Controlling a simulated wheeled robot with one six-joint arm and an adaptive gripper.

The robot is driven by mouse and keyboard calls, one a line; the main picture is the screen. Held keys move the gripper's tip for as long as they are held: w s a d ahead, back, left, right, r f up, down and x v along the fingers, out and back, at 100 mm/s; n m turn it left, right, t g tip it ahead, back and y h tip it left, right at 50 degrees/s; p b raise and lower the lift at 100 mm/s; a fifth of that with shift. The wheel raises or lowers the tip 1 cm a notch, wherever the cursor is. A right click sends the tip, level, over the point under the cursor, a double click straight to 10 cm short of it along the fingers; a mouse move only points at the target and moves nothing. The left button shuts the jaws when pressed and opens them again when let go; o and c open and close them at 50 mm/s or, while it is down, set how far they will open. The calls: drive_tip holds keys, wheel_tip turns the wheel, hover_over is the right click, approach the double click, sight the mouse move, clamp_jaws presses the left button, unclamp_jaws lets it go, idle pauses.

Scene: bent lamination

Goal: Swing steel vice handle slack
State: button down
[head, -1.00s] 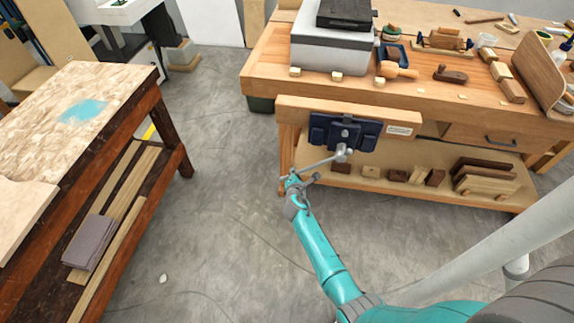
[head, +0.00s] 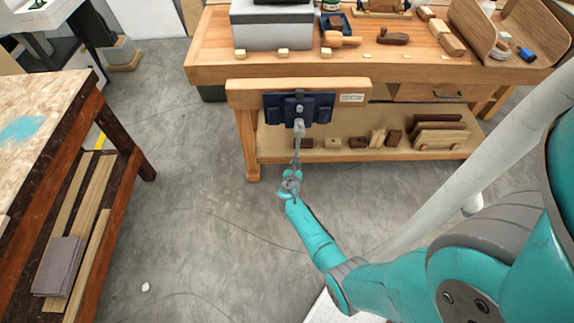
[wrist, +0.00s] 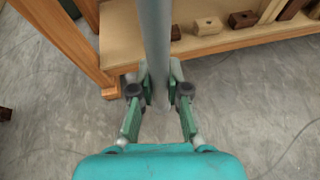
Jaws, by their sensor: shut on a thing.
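The blue vice (head: 299,108) is mounted on the front of the wooden workbench. Its steel handle (head: 297,147) hangs down from the grey screw end, nearly upright with a slight lean. My gripper (head: 290,182) is at the lower end of the handle, below the level of the bench shelf. In the wrist view the handle (wrist: 154,40) runs down from the top edge between the fingers. My gripper (wrist: 159,92) is shut on it there, with a green pad on each side.
The workbench (head: 400,72) carries a grey box, a mallet, a plane and wood blocks. A worktable (head: 60,110) stands at the left. The concrete floor (head: 190,180) between them is clear.

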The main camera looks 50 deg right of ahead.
drive_tip(key=shift+s+d, duration=0.35)
drive_tip(key=shift+s, duration=0.05)
drive_tip(key=c, duration=1.1)
unclamp_jaws()
drive_tip(key=shift+c, duration=0.2)
drive_tip(key=shift+a, duration=0.1)
drive_tip(key=v, duration=1.2)
drive_tip(key=shift+w+f, duration=0.1)
